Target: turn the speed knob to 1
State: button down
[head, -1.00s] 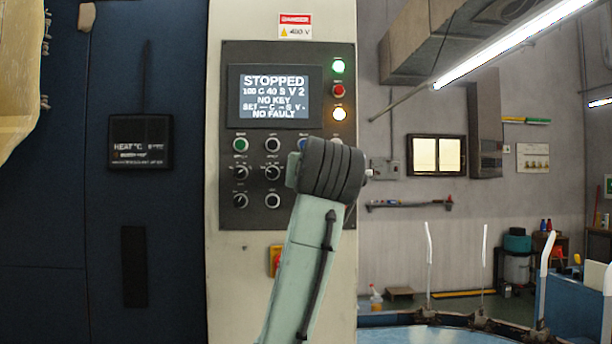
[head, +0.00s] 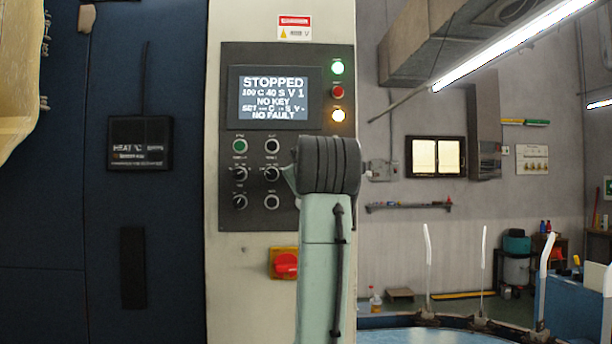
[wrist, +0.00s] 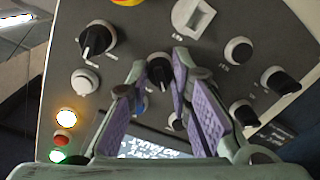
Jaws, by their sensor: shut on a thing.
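The speed knob (wrist: 160,72), black with a pale pointer line, sits between my gripper's fingertips (wrist: 160,66) in the wrist view. The purple-padded fingers are closed on its sides. In the head view my arm hides this knob and the gripper's fingertips. The control panel (head: 228,140) carries a lit display (head: 273,95) that reads STOPPED, 100 C 40 S V 1, NO KEY, NO FAULT. The small labels around the knob are unreadable.
Other black knobs (head: 240,174) and round buttons (head: 240,146) crowd the panel. Green (head: 338,68) and amber (head: 338,115) lamps glow. A red rotary switch (head: 286,265) on a yellow plate is below. In the wrist view another large knob (wrist: 96,40) is close by.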

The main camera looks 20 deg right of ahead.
dwell(0.4)
jog(key=c, duration=1.4)
grip_release()
jog(key=shift+c, duration=0.2)
jog(key=v, duration=1.2)
jog(key=shift+s+f, duration=0.1)
jog(key=shift+f, duration=0.05)
